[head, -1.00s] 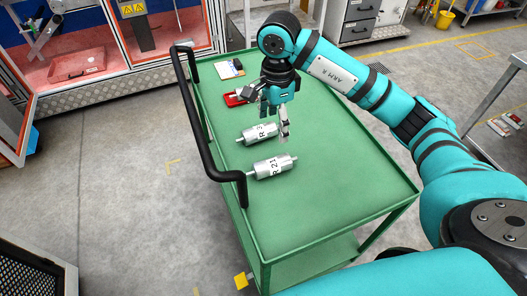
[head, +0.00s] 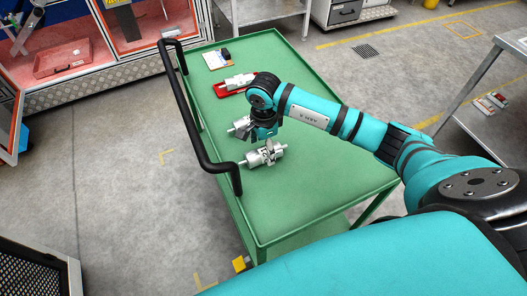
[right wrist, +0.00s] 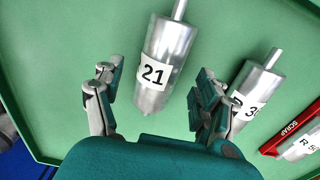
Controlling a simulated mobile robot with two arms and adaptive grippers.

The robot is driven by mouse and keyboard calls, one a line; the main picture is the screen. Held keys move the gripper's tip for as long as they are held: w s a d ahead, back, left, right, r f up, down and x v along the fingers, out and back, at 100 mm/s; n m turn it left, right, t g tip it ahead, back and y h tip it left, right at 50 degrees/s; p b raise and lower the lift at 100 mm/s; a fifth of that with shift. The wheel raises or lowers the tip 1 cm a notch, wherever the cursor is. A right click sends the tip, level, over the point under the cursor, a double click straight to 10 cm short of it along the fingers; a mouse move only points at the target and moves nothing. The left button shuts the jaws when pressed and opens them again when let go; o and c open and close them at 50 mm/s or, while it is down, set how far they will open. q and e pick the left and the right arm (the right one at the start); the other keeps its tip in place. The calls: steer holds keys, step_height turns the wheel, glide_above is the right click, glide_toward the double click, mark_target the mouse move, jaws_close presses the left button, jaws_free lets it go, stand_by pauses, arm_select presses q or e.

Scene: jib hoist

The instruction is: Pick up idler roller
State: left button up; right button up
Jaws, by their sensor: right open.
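An idler roller labelled 21 (right wrist: 165,55), a silver cylinder with shaft ends, lies on the green cart top; it also shows in the head view (head: 256,158). My right gripper (right wrist: 158,78) is open, with its fingers on either side of this roller's near end in the right wrist view. My left gripper is not in view.
A red tray marked SCRAP (right wrist: 292,129) holds another roller (head: 239,81) farther back on the cart. A paper with a dark object (head: 220,59) lies at the back. The cart's black handle (head: 190,120) runs along the left. The front of the cart top is clear.

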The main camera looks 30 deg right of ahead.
mark_target(264, 150)
steer(key=shift+f, duration=1.55)
jaws_close()
